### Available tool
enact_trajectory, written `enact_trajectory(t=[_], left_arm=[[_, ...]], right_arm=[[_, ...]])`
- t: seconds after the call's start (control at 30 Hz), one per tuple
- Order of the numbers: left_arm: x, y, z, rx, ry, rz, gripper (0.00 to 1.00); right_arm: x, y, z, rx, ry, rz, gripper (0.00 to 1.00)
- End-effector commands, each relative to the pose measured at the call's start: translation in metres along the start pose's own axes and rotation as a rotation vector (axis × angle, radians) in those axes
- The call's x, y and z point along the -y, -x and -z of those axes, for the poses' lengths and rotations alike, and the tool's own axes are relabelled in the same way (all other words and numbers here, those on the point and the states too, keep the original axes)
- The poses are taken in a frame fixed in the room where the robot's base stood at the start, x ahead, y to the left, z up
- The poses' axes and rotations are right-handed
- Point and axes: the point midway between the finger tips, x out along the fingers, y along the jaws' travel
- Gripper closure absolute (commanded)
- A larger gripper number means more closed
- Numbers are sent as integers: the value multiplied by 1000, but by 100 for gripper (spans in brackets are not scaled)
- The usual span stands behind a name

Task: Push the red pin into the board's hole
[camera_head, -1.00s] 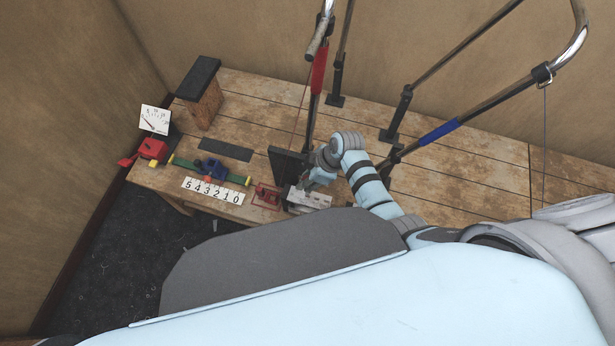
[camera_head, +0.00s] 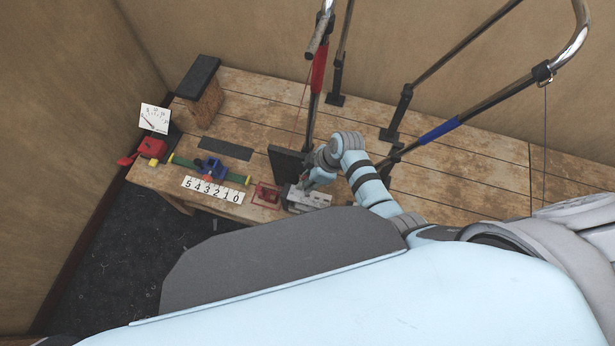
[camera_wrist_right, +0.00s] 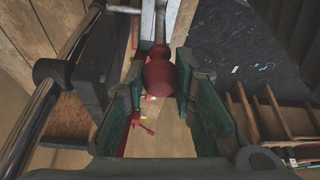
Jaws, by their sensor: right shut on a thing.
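A red rounded knob (camera_wrist_right: 158,76) with a grey metal shaft, which I take for the red pin, is between my right gripper's fingers (camera_wrist_right: 160,90) in the right wrist view. The fingers are shut on it. In the head view my right gripper (camera_head: 307,183) is low beside a dark upright board (camera_head: 286,163) and above a grey metal block (camera_head: 308,198). The pin is not clear there. The dark board also shows left of the fingers in the wrist view (camera_wrist_right: 98,62). I cannot make out its hole. My left gripper is not in view.
A number strip (camera_head: 212,190), a blue slider (camera_head: 213,167) and a red device (camera_head: 151,148) are farther left. Metal poles, one with a red sleeve (camera_head: 319,68), rise behind. The bench's front edge is close.

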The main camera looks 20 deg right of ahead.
Motion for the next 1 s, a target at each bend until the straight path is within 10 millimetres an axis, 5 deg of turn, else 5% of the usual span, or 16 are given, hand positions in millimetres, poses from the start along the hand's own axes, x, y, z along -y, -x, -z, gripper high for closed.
enact_trajectory(t=[1.0], left_arm=[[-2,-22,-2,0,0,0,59]], right_arm=[[0,-25,-10,0,0,0,100]])
